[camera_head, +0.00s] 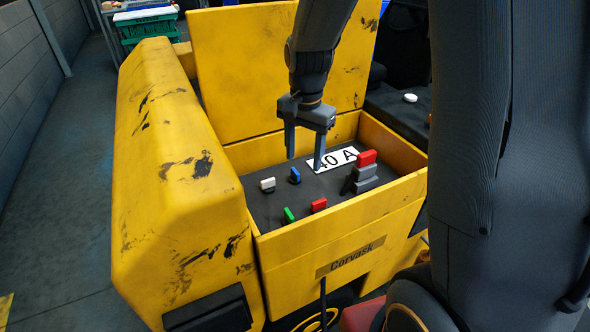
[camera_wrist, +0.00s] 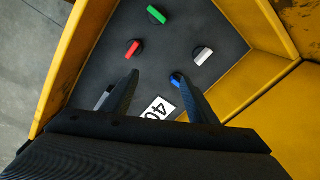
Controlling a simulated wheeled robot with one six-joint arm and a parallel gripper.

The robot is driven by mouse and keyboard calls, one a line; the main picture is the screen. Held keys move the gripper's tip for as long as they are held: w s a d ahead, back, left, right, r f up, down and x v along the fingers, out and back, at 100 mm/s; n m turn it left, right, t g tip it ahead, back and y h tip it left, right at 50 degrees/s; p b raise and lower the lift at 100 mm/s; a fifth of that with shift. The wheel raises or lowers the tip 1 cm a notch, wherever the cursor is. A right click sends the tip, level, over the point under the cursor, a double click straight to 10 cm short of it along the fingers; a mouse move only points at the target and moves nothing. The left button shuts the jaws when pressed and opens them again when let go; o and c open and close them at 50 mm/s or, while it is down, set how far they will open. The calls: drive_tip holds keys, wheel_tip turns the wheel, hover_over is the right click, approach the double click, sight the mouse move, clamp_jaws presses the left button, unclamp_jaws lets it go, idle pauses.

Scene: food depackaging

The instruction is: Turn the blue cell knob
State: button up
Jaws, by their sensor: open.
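The blue knob (camera_head: 295,175) stands on the black panel inside the yellow machine's open compartment. In the wrist view the blue knob (camera_wrist: 177,79) is partly hidden behind the right finger of my gripper (camera_wrist: 158,82). The knob is not between the fingers as seen there. I cannot tell the exact height of the fingertips above the panel.
A white knob (camera_head: 267,185), a green knob (camera_head: 289,215) and a red knob (camera_head: 319,205) share the panel. A white "40 A" label (camera_head: 333,159) and a red-topped grey block (camera_head: 366,158) are at the right. Yellow walls (camera_head: 340,222) and a raised lid (camera_head: 240,70) enclose it.

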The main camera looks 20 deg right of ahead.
sight(295, 171)
drive_tip(key=w+f+m, duration=0.1)
drive_tip(key=w+m, duration=0.1)
drive_tip(key=w+f+m, duration=0.1)
drive_tip(key=w+m, duration=0.1)
drive_tip(key=w, duration=0.1)
drive_tip(key=w+f+m+b, duration=0.1)
drive_tip(key=w, duration=0.2)
drive_tip(key=shift+f+m+g, duration=0.25)
drive_tip(key=shift+m+g, duration=0.05)
drive_tip(key=shift+m, duration=0.1)
drive_tip(key=shift+f+p, duration=0.95)
drive_tip(key=shift+f, duration=2.85)
drive_tip(key=c, duration=1.1)
drive_tip(key=shift+o, duration=0.2)
